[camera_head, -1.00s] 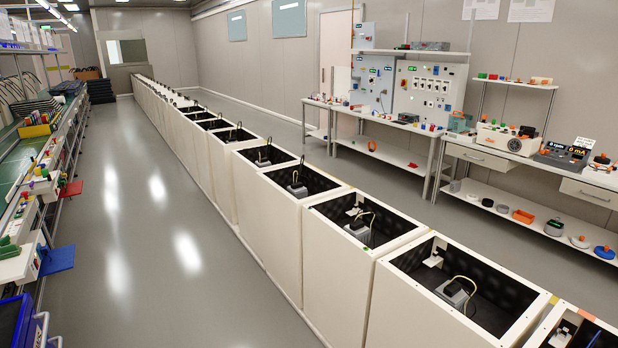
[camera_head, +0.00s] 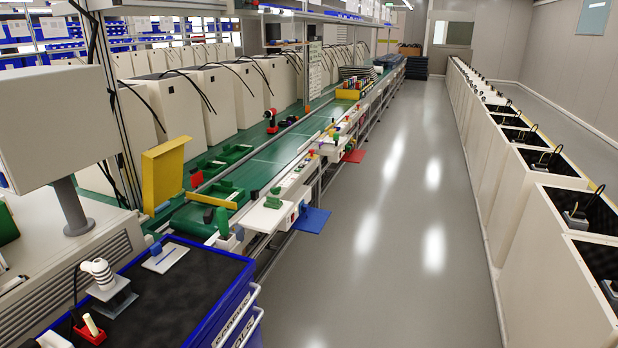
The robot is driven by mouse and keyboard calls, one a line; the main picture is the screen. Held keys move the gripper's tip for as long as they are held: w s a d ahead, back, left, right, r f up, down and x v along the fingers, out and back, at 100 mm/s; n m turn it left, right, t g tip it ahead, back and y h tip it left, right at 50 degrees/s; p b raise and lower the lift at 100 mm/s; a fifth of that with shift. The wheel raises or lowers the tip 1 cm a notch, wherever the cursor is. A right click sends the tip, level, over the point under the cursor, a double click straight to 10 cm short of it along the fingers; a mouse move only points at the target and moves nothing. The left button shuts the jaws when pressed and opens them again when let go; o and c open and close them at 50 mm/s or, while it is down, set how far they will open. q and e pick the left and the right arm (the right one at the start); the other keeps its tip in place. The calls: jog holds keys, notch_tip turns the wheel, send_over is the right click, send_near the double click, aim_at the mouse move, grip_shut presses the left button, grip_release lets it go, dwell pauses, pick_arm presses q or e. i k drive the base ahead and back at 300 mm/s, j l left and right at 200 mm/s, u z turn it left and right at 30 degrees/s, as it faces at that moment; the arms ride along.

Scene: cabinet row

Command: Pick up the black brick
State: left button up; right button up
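I cannot make out a black brick for sure in the head view. A few small dark pieces show on the green workbench line (camera_head: 262,164), but they are too small to tell what they are. Neither of my grippers is in view.
A blue trolley (camera_head: 222,306) with a black top stands at the front left, carrying a white coiled part (camera_head: 98,272) and a red holder (camera_head: 90,331). Open-topped white cabinets (camera_head: 560,270) line the right side. The grey floor (camera_head: 400,230) between is clear. A blue flap (camera_head: 310,220) juts into the aisle.

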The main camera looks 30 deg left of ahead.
aim_at(207, 215)
jog(key=i+u, duration=0.15)
jog(key=i, duration=0.6)
jog(key=i+u, duration=0.1)
jog(key=i, duration=0.6)
jog(key=i+l+u, duration=0.15)
jog(key=i, duration=0.6)
jog(key=i+j+u, duration=0.1)
jog(key=i+u, duration=0.8)
jog(key=i+l+u, duration=0.1)
jog(key=i+u, duration=0.2)
jog(key=u, duration=0.15)
jog(key=i+l+u, duration=0.3)
jog(key=u, duration=0.15)
jog(key=i+l, duration=0.05)
